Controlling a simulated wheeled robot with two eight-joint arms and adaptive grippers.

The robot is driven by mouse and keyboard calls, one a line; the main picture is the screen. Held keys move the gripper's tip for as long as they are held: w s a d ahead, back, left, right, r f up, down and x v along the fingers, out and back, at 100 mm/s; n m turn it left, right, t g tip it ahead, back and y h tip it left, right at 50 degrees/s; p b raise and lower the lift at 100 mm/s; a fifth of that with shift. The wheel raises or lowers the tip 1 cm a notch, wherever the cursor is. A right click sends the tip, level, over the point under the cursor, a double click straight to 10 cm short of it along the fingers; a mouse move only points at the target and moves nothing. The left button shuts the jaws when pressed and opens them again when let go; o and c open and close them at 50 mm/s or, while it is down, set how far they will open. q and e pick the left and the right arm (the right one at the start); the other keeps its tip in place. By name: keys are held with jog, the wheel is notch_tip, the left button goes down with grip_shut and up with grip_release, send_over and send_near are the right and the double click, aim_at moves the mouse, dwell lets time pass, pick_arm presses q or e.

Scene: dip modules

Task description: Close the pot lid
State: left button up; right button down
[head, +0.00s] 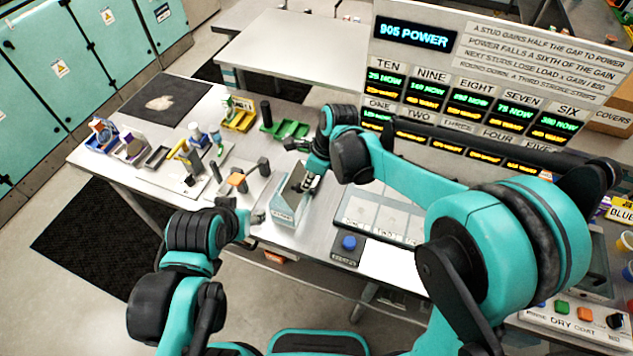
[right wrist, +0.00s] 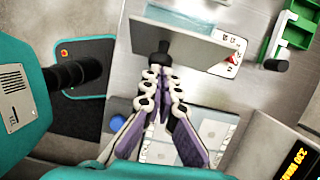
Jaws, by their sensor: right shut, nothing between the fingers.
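A pale box-shaped pot (head: 285,210) with a printed front stands near the table's front edge. A flat grey panel that looks like its lid (right wrist: 190,42) stands tilted up in the right wrist view. My right gripper (head: 308,182) is at the pot's right side in the head view, its fingers closed together and empty. In the right wrist view its fingertips (right wrist: 161,60) overlap the panel's lower left; I cannot tell whether they touch it. My left gripper (head: 256,216) is beside the pot's left front; its finger opening is too small to judge. The pot's inside is hidden.
A blue button (head: 349,243) and a panel of pale squares (head: 380,215) lie right of the pot. Small fixtures with posts (head: 238,182) stand left of it. Green trays (head: 286,130) and a yellow tray (head: 240,121) are behind. The display board (head: 480,85) rises at the back right.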

aim_at(288, 181)
jog(key=a+h, duration=0.2)
jog(key=shift+w+a+g+h, duration=0.35)
jog(key=shift+w+g+h, duration=0.05)
jog(key=shift+w+a, duration=0.15)
jog(key=shift+a, duration=0.1)
jog(key=shift+w+a+f+b, duration=0.15)
jog(key=shift+a+b, duration=0.05)
jog(key=shift+a, duration=0.35)
jog(key=shift+w+a+f+b, duration=0.15)
jog(key=shift+a+b, duration=0.05)
jog(key=shift+a, duration=0.3)
jog(key=shift+w+a+f+b, duration=0.2)
jog(key=shift+a+f+b, duration=0.1)
jog(key=shift+a+f, duration=0.25)
jog(key=shift+w+a+f+b, duration=0.25)
jog(key=shift+a+f+b, duration=0.1)
jog(key=shift+a, duration=0.4)
jog(key=shift+w+a+f+b, duration=0.2)
jog(key=shift+a+f+b, duration=0.1)
jog(key=shift+a+f, duration=0.25)
jog(key=shift+a, duration=0.15)
jog(key=shift+r, duration=0.1)
